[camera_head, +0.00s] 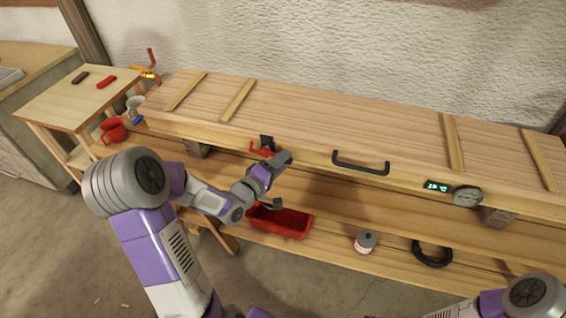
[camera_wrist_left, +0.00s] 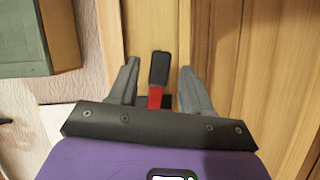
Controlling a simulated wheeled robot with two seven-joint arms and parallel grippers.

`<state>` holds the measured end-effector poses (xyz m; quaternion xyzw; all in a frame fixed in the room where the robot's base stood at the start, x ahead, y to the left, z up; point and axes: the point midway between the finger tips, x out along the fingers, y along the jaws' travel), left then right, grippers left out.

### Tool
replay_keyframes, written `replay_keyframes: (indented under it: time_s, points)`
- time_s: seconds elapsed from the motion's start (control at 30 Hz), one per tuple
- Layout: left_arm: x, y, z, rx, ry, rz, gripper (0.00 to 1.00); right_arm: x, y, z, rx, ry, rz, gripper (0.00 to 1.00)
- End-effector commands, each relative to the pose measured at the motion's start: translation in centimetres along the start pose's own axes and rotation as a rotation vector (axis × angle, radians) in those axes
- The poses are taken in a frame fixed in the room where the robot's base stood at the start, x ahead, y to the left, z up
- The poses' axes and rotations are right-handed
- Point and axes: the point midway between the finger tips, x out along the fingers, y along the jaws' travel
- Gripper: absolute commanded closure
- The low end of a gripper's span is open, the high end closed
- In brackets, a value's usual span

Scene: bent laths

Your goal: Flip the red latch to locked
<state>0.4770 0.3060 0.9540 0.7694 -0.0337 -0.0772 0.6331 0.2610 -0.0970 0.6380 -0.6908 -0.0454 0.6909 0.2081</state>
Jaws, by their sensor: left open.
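The red latch (camera_head: 262,151) sits on the front edge of the long wooden box (camera_head: 330,118), left of its black handle (camera_head: 360,163). A black piece (camera_head: 267,142) stands at the latch. In the left wrist view the red latch (camera_wrist_left: 155,98) shows as a red stem between the fingers, with a black block (camera_wrist_left: 159,68) in line above it. My left gripper (camera_head: 277,163) is open right at the latch; its fingers (camera_wrist_left: 160,82) stand on either side with gaps visible. I cannot tell whether it touches. My right gripper is out of view.
A red tray (camera_head: 281,222), a can (camera_head: 365,241) and a black ring (camera_head: 432,254) sit on the lower shelf. A gauge (camera_head: 467,196) and a green display (camera_head: 438,187) are at the box's right front. A side table (camera_head: 80,98) and red mug (camera_head: 113,130) stand left.

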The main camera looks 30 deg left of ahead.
Motion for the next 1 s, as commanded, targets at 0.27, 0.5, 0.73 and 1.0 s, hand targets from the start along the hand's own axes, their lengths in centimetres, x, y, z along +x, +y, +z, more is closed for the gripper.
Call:
replay_keyframes:
  time_s: [0.27,0.5,0.73,1.0]
  points:
    - [1.40,0.01,0.04,0.000,0.000,-0.001,0.51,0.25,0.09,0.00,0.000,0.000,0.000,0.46]
    - [1.36,0.00,0.02,0.000,0.000,-0.002,0.63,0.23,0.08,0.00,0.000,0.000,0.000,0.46]
    - [1.34,-0.01,0.00,0.000,0.001,-0.002,0.99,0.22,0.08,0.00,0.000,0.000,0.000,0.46]
    - [1.35,-0.04,-0.03,0.001,0.001,-0.003,1.00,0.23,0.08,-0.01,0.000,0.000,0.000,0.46]
